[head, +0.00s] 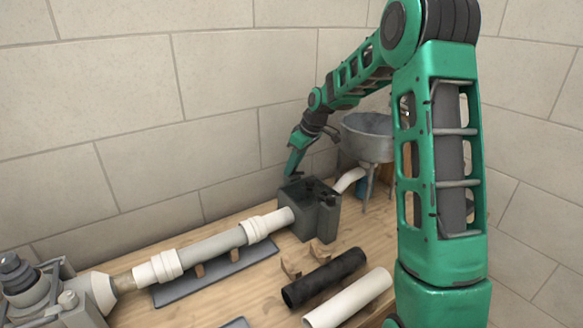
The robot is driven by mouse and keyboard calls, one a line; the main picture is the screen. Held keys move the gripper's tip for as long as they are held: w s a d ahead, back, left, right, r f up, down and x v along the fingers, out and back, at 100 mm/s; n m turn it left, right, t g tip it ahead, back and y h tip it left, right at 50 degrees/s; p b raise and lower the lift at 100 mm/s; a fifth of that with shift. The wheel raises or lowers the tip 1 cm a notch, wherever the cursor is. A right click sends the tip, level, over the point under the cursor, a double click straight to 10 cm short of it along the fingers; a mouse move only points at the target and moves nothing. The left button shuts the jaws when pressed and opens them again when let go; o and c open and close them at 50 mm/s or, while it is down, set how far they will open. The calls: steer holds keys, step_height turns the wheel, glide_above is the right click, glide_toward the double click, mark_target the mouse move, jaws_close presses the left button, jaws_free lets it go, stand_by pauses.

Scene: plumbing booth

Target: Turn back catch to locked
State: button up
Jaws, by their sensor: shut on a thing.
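A dark grey open-topped box (323,222) stands on the wooden bench by the wall, with pipes meeting it on both sides. My gripper (290,172) reaches down at the box's back left edge, its tips low beside the rim. It is shut on what seems to be the back catch, at the rear of the box. The catch itself is hidden behind the box and the gripper, so its position cannot be told.
A pale pipe with white collars (213,250) runs left to a grey fitting (55,300). A metal basin (368,137) stands behind right. A black tube (325,277) and a white tube (348,300) lie in front. Walls close in behind.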

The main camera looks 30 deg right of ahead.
steer(key=m+h, duration=0.1)
steer(key=m, duration=0.2)
steer(key=m+h, duration=0.1)
steer(key=m, duration=0.2)
steer(key=shift+s+a, duration=0.15)
steer(key=m+h, duration=0.1)
steer(key=m, duration=0.2)
steer(key=m+h, duration=0.1)
steer(key=m, duration=0.2)
steer(key=shift+a+f+h, duration=0.1)
steer(key=shift+a+h, duration=0.1)
steer(key=shift+h, duration=0.1)
steer(key=shift+a+m, duration=0.1)
steer(key=shift+m, duration=0.7)
steer(key=shift+a+f+g+h, duration=0.1)
steer(key=shift+g+h, duration=0.2)
steer(key=o, duration=1.1)
steer(key=shift+c, duration=0.2)
steer(key=shift+r, duration=0.2)
steer(key=v, duration=1)
steer(key=shift+r, duration=0.2)
